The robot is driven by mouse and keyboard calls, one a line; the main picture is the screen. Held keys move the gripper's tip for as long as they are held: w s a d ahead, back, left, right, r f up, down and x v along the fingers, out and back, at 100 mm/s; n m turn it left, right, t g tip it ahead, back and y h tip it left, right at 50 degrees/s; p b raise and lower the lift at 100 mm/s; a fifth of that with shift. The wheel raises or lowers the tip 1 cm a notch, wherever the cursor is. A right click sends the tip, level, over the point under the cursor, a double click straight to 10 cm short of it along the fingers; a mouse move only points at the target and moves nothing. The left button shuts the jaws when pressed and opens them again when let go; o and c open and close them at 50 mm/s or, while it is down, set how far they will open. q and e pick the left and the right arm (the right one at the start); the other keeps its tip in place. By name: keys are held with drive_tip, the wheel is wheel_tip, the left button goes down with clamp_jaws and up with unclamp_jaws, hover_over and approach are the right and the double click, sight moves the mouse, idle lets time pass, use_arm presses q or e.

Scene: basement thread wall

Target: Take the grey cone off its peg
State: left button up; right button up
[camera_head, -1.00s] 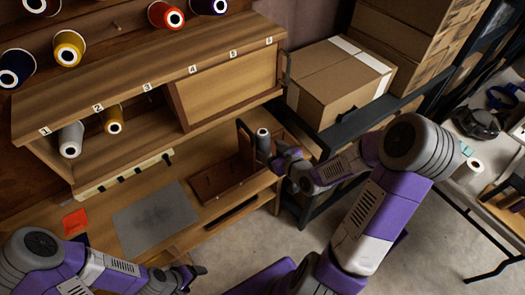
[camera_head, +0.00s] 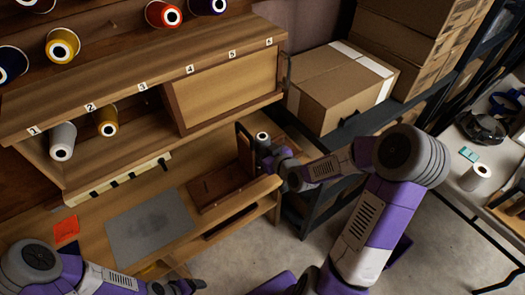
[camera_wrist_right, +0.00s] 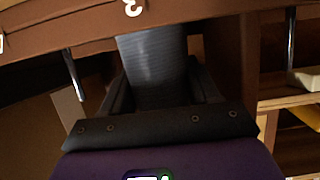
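A dark grey cone (camera_head: 263,136) is at the wooden rack with an upright panel, its pale hollow end showing in the head view. My right gripper (camera_head: 266,155) is at this cone. In the right wrist view the grey cone (camera_wrist_right: 152,70) lies between the dark fingers, which touch its sides; the gripper looks shut on it. The cone's lower part and any peg under it are hidden. A lighter grey cone (camera_head: 63,141) sits in the left compartment under label 1. My left gripper (camera_head: 183,287) is at the bottom edge, away from both cones; its opening is unclear.
The wooden rack (camera_head: 216,187) stands on the bench beside a grey mat (camera_head: 148,222). A yellow cone (camera_head: 106,121) is under label 2. Other cones hang on the wall above. A cardboard box (camera_head: 335,90) sits on the dark shelf to the right.

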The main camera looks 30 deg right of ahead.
drive_tip(key=c, duration=0.5)
drive_tip(key=shift+o, duration=0.2)
wheel_tip(320, 180, up, 18)
drive_tip(key=p, duration=0.8)
drive_tip(key=shift+p, duration=0.3)
